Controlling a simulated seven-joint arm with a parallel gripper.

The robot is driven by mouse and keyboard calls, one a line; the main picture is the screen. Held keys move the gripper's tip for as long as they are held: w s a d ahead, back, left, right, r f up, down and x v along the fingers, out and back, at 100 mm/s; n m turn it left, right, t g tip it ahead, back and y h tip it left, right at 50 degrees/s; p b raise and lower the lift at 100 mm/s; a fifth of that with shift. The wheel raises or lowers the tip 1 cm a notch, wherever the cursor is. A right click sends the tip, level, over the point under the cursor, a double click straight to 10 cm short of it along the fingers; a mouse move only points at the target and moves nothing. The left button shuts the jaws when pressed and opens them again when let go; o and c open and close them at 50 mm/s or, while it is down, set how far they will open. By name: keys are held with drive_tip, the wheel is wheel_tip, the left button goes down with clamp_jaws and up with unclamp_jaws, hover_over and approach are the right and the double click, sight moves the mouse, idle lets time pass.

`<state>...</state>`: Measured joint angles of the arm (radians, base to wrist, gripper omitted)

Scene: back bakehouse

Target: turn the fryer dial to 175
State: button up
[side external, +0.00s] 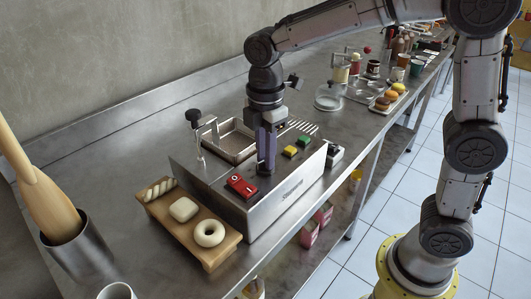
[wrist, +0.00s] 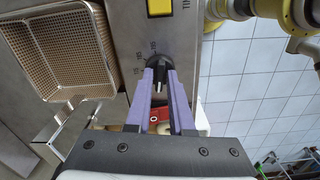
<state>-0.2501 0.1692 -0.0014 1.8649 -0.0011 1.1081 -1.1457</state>
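The fryer (side external: 268,208) is a steel box standing on the counter. Its dial (wrist: 156,62) is black and round, with a raised grip and a pale mark at the near end, in the wrist view. Small printed numbers sit around its left and far edge, too small to read surely. My gripper (wrist: 159,74) points down at the fryer top, its two purple fingers on either side of the dial's grip, apparently closed on it. In the side view my gripper (side external: 266,170) hides the dial.
A red switch (side external: 241,185) is on the fryer near my fingers. A yellow button (side external: 290,151) and a green button (side external: 303,140) are beyond. The wire basket (wrist: 68,48) is left of the dial. A wooden board (side external: 222,254) with dough pieces lies in front.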

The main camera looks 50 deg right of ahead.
clamp_jaws()
drive_tip(key=shift+m, duration=0.3)
drive_tip(key=m, duration=1)
drive_tip(key=shift+m, duration=2.6)
drive_tip(key=shift+o, duration=2.1)
unclamp_jaws()
